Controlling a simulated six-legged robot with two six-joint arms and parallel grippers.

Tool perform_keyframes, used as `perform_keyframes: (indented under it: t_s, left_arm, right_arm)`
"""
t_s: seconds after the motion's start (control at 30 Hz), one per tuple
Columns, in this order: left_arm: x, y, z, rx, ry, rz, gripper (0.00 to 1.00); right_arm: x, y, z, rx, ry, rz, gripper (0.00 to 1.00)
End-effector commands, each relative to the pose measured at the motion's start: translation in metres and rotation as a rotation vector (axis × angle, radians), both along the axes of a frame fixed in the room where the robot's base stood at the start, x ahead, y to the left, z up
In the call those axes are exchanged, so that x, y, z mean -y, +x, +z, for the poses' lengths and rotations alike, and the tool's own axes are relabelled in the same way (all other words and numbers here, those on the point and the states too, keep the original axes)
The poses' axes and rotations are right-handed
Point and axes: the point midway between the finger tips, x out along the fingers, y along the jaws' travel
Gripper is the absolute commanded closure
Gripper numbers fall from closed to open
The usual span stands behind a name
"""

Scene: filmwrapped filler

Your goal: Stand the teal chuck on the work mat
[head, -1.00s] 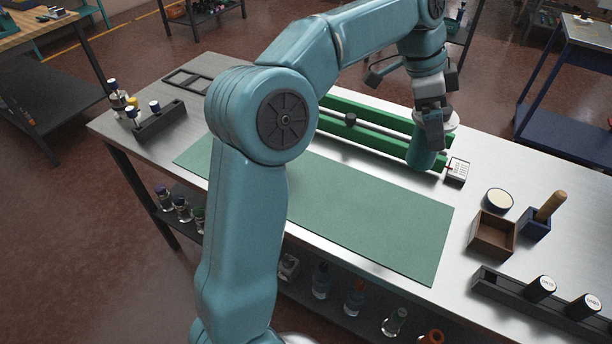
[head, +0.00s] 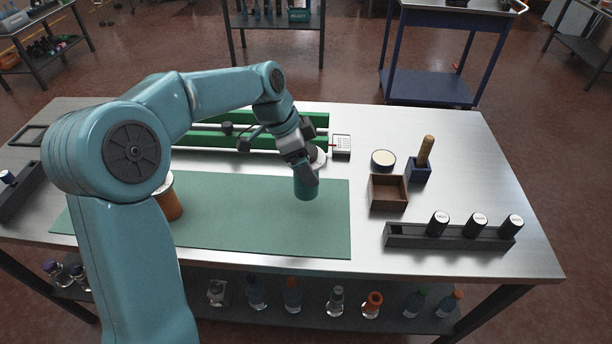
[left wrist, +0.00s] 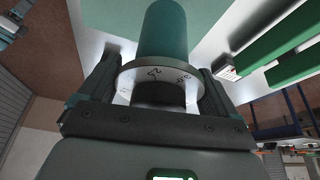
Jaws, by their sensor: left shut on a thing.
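The teal chuck (head: 306,186) is a teal cylinder with a wide pale flange on top. My left gripper (head: 304,158) is shut on it from above, by the flange end. The chuck's teal end points down, nearly upright, over the right part of the green work mat (head: 250,225). I cannot tell whether its lower end touches the mat. In the left wrist view the chuck (left wrist: 163,30) and its marked flange (left wrist: 158,78) sit between the fingers. My right gripper is not in view.
An orange-brown cylinder with a pale top (head: 170,204) stands on the mat, partly behind my arm. Green rails (head: 205,138) lie behind the mat.

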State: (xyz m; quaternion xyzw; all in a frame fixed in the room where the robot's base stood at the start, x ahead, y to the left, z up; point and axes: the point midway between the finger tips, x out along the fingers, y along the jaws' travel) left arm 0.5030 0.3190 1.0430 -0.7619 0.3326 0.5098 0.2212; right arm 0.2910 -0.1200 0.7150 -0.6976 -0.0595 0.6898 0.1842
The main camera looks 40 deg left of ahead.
Motion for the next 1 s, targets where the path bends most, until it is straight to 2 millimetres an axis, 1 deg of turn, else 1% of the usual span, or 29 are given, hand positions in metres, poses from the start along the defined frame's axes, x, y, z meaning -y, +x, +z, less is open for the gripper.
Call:
perform_keyframes:
  t_s: [0.13,0.3,0.4,0.67,0.83,0.87,0.9,1.0]
  left_arm:
    - [0.001,0.001,-0.010,0.003,0.000,0.001,0.73]
    - [0.001,0.001,-0.036,0.001,0.000,0.001,0.73]
    - [0.000,0.001,-0.046,0.002,0.001,0.002,0.73]
    - [0.000,0.001,-0.048,0.005,0.001,0.001,0.73]
    - [0.000,0.001,-0.053,0.005,0.000,0.002,0.73]
    - [0.001,0.001,-0.053,0.001,0.000,0.000,0.02]
    - [0.001,0.001,-0.052,0.001,0.001,0.000,0.00]
    - [0.001,0.001,-0.052,0.001,0.001,0.000,0.00]
  right_arm:
    - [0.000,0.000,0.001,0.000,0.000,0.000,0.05]
    - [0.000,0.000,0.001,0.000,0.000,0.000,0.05]
    - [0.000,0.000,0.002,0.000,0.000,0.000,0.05]
    - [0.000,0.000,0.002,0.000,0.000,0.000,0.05]
    - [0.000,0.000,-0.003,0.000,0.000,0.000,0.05]
    - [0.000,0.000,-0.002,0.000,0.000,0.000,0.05]
    - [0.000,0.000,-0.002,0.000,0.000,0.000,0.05]
    - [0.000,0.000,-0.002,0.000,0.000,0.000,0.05]
